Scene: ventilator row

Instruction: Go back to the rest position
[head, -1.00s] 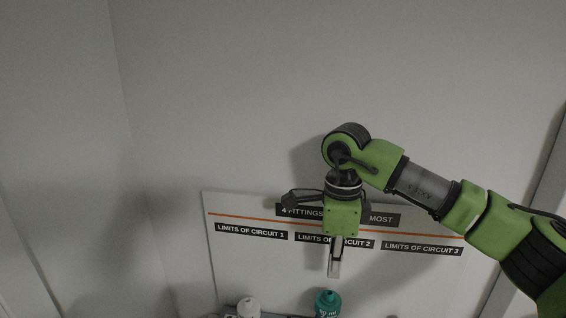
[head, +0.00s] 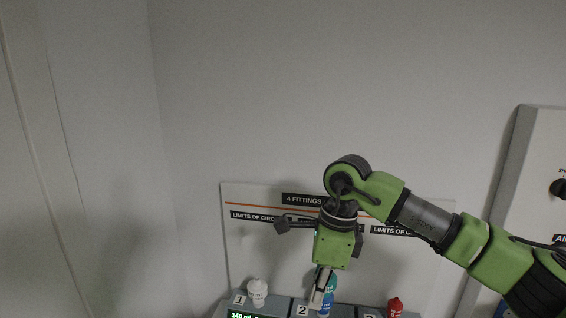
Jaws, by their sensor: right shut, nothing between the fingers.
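My right gripper (head: 318,298) hangs downward from the green right arm in the head view. It is shut and empty. It is in front of a teal and blue bottle-like fitting (head: 328,284) near label 2 and partly covers it; I cannot tell whether they touch. A white fitting (head: 257,291) stands near label 1, and a red one (head: 395,307) stands at the right. My left gripper is not in view.
A white wall panel (head: 240,255) with circuit limit signs stands behind, partly hidden by my right arm. A grey unit (head: 283,306) with a green display runs along the bottom edge. Another panel (head: 540,170) with a black knob is at the right. Bare wall fills the upper area.

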